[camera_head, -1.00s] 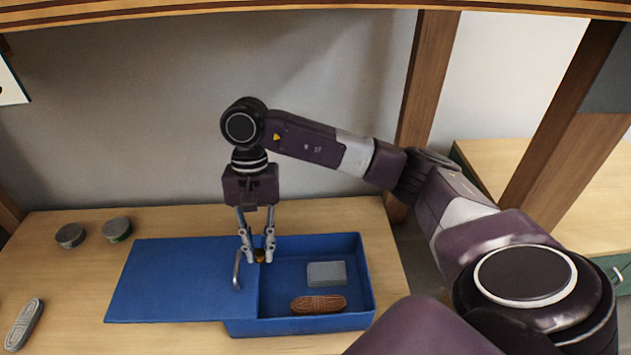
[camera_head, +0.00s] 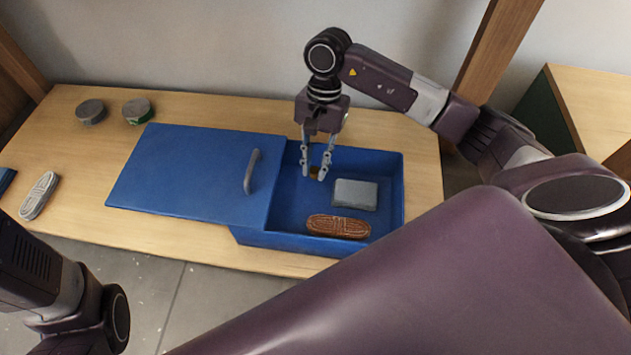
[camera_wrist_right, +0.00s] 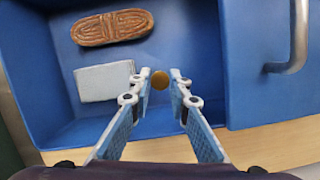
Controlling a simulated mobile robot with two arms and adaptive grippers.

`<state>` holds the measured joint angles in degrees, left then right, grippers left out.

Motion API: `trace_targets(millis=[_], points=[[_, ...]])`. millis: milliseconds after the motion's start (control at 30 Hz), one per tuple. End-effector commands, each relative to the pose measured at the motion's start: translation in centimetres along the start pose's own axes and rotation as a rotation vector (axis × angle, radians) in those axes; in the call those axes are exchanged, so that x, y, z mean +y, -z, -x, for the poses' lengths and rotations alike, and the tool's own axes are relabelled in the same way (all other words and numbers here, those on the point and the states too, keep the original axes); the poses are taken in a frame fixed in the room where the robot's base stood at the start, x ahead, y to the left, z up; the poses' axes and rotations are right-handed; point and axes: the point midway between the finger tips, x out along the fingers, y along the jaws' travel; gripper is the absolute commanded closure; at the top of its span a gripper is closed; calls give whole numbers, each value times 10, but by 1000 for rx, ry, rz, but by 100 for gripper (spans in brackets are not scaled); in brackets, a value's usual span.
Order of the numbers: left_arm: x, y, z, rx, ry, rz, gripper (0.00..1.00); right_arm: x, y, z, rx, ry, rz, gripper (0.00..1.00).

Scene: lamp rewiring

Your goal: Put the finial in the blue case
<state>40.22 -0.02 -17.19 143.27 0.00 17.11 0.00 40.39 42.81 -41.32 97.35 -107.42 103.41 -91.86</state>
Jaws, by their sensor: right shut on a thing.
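The finial (camera_wrist_right: 160,80) is a small brownish-gold knob. It is held between the fingertips of my right gripper (camera_wrist_right: 160,88), and it also shows small and dark in the head view (camera_head: 314,172). The blue case (camera_head: 390,215) stands on the table with its blue lid (camera_head: 190,180) slid to the left, leaving the right part open. My right gripper (camera_head: 317,172) points down over the open part, near its back, just right of the lid edge. I cannot tell whether the finial touches the case floor. My left gripper is out of view.
Inside the case lie a grey block (camera_head: 354,194) and a brown cord bundle (camera_head: 338,226). The lid has a grey handle (camera_head: 252,172) close to my right gripper. Two round tins (camera_head: 137,110) and a grey cord bundle (camera_head: 39,195) lie left on the table.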

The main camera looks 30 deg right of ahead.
Motion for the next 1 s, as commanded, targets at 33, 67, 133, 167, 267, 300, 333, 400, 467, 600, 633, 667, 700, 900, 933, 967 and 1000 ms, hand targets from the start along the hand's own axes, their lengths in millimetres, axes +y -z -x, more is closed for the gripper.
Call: trace_targets(millis=[33, 67, 133, 167, 267, 300, 333, 400, 467, 600, 633, 667, 700, 900, 933, 967, 1000], points=[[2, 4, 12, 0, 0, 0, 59, 0, 4, -16, -1, 0, 1, 100], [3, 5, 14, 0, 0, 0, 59, 0, 5, -20, -1, 1, 1, 100], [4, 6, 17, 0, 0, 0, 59, 0, 7, -26, -1, 1, 2, 100], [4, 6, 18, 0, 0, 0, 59, 0, 7, -28, -1, 1, 2, 100], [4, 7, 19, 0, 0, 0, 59, 0, 8, -31, 0, 1, 1, 100], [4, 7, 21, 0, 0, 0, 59, 0, 9, -34, 0, 1, 1, 100], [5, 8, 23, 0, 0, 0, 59, 0, 10, -37, 0, 1, 1, 100], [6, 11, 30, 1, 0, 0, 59, 0, 13, -48, 0, 1, 0, 100], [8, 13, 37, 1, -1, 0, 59, 0, 16, -58, -2, 1, 1, 100], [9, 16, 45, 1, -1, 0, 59, -1, 20, -72, 0, 2, 1, 100], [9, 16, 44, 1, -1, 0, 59, -1, 20, -71, 1, 2, 2, 100], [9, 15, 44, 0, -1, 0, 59, -1, 20, -70, 1, 2, 2, 100], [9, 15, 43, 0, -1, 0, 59, -1, 19, -69, 1, 2, 2, 100], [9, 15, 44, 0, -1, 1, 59, 0, 20, -71, 1, 1, 2, 100], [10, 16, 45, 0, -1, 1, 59, 0, 20, -73, 1, 1, 2, 100], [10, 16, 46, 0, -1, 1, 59, 0, 21, -74, 1, 1, 2, 100], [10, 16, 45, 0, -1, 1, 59, -1, 20, -72, 1, 1, 2, 80]])
